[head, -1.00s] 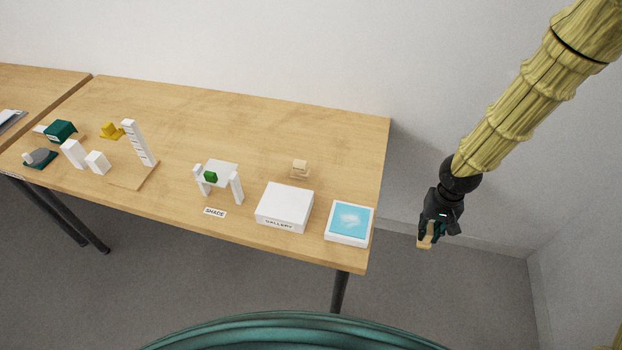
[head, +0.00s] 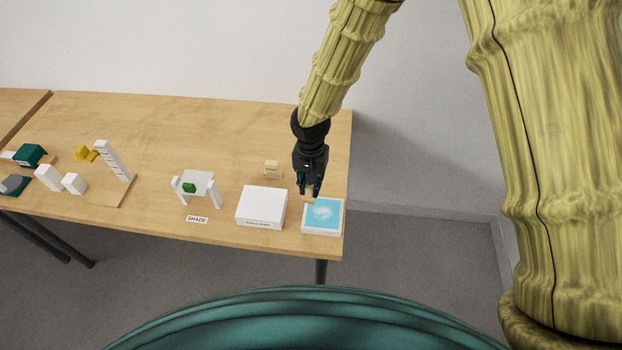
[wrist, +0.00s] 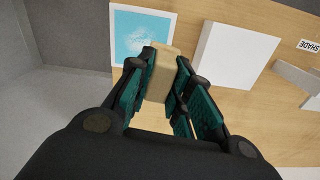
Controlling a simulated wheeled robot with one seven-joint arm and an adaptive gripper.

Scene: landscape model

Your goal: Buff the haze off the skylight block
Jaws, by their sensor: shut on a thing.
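The skylight block (head: 336,217) is a white block with a light blue top at the table's right front corner. A whitish hazy patch (head: 323,212) shows on the blue. My gripper (head: 309,192) is shut on a small tan block (wrist: 160,76), held at the skylight block's back edge in the head view. In the wrist view the skylight block (wrist: 118,47) lies just beyond the tan block, which overlaps its corner. I cannot tell whether the two touch. The tan block's far face is hidden.
A white gallery block (head: 262,205) stands left of the skylight block. A small wooden piece (head: 271,169) sits behind it. The table's (head: 225,140) back middle is clear.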

